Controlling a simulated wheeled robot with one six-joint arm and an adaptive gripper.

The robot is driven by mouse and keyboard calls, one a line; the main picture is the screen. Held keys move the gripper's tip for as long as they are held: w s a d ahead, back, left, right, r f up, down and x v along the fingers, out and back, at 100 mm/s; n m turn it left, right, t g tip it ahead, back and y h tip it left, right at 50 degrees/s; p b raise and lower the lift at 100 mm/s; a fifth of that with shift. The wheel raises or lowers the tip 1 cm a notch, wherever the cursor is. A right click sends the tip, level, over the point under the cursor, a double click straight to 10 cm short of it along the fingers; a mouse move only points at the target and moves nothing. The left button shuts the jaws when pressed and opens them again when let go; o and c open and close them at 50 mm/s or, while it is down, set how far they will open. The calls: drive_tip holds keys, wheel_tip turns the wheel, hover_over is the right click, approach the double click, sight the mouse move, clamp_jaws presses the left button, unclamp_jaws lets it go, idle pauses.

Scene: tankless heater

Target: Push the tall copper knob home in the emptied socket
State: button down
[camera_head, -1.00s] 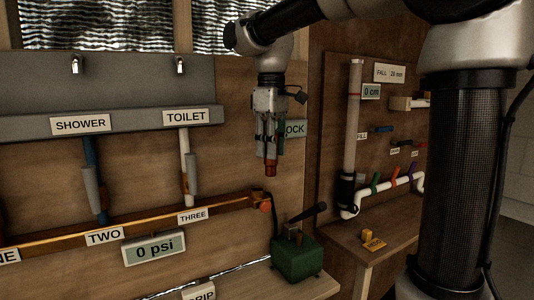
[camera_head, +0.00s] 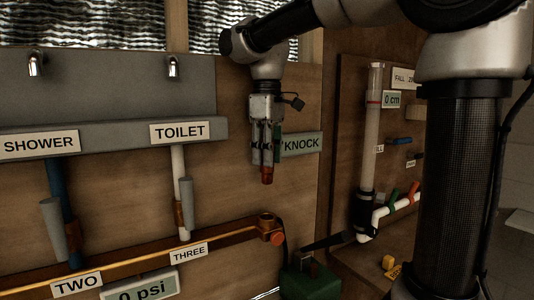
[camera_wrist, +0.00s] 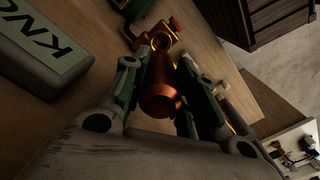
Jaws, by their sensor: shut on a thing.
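My gripper (camera_head: 266,160) is shut on the tall copper knob (camera_head: 267,176) and points straight down. The knob's lower end sticks out below the fingertips. In the wrist view the knob (camera_wrist: 160,88) is a reddish copper cylinder between the two fingers (camera_wrist: 155,98). The emptied socket (camera_head: 266,217) is an open copper ring at the right end of the copper pipe, and it lies below the knob with a clear gap. In the wrist view the socket (camera_wrist: 161,41) shows just past the knob's far end, partly hidden by it.
The KNOCK sign (camera_head: 301,144) is on the wall close to the right of my gripper. An orange-red round fitting (camera_head: 278,239) sits beside the socket. A green box (camera_head: 307,281) with a black lever (camera_head: 328,242) stands lower right. The THREE label (camera_head: 189,253) is left of the socket.

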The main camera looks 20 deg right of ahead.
sight(267, 183)
drive_tip(key=shift+f, duration=2.45)
drive_tip(key=shift+f, duration=0.1)
drive_tip(key=shift+f, duration=1.6)
drive_tip(key=shift+f, duration=1.25)
drive_tip(key=c, duration=1.1)
unclamp_jaws()
drive_tip(key=shift+o, duration=0.2)
